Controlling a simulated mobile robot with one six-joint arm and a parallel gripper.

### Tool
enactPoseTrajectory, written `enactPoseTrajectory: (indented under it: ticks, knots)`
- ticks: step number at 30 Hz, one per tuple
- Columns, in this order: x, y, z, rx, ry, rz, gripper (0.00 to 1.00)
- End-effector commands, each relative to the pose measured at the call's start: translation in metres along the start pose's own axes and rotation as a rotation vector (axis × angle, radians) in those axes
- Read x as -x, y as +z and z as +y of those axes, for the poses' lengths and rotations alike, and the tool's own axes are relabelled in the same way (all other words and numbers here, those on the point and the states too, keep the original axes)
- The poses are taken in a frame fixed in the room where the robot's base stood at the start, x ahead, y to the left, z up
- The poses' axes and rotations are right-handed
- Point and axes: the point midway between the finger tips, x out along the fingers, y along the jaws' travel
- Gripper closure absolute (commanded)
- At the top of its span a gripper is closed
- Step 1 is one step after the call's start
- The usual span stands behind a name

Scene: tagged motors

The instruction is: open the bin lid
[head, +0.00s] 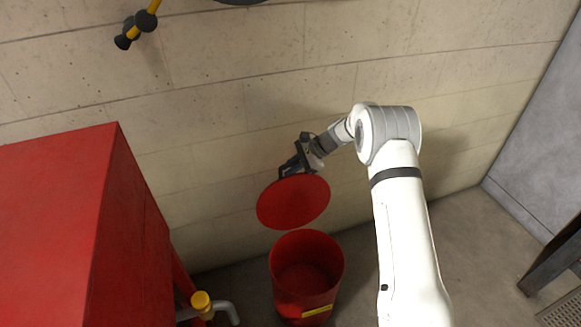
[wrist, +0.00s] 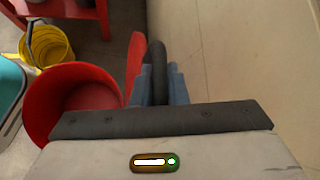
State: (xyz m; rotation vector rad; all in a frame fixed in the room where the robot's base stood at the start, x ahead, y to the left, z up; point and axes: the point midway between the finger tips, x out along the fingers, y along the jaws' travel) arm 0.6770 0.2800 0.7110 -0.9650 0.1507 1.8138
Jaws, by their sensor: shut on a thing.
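The red bin (head: 306,288) stands on the floor by the wall, with its mouth uncovered and its inside visible. Its round red lid (head: 293,203) is tilted up above the back of the bin, towards the wall. My gripper (head: 290,168) is at the lid's upper edge. In the wrist view, the bin (wrist: 42,108) is at the left and the lid (wrist: 135,62) shows edge-on. There my gripper (wrist: 160,85) is shut on a dark curved handle (wrist: 156,58) beside the lid. Whether the lid touches the bin is hidden.
A large red cabinet (head: 130,220) stands left of the bin. The concrete wall (head: 240,100) is close behind my gripper. A yellow bucket (wrist: 48,45) stands beyond the bin in the wrist view.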

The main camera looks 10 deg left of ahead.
Motion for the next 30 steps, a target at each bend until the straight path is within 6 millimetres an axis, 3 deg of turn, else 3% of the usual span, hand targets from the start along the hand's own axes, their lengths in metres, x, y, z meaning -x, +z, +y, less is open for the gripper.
enactPoseTrajectory:
  ticks: [1, 2, 9, 19, 30]
  knots:
    - [-0.007, -0.003, 0.007, -0.005, 0.015, -0.002, 1.00]
    - [-0.008, -0.003, 0.007, -0.005, 0.016, -0.002, 0.85]
    - [-0.009, -0.003, 0.008, -0.005, 0.018, -0.003, 0.66]
    - [-0.002, -0.003, 0.007, -0.004, 0.017, -0.001, 0.66]
    - [0.063, 0.001, 0.003, 0.001, 0.002, 0.001, 0.66]
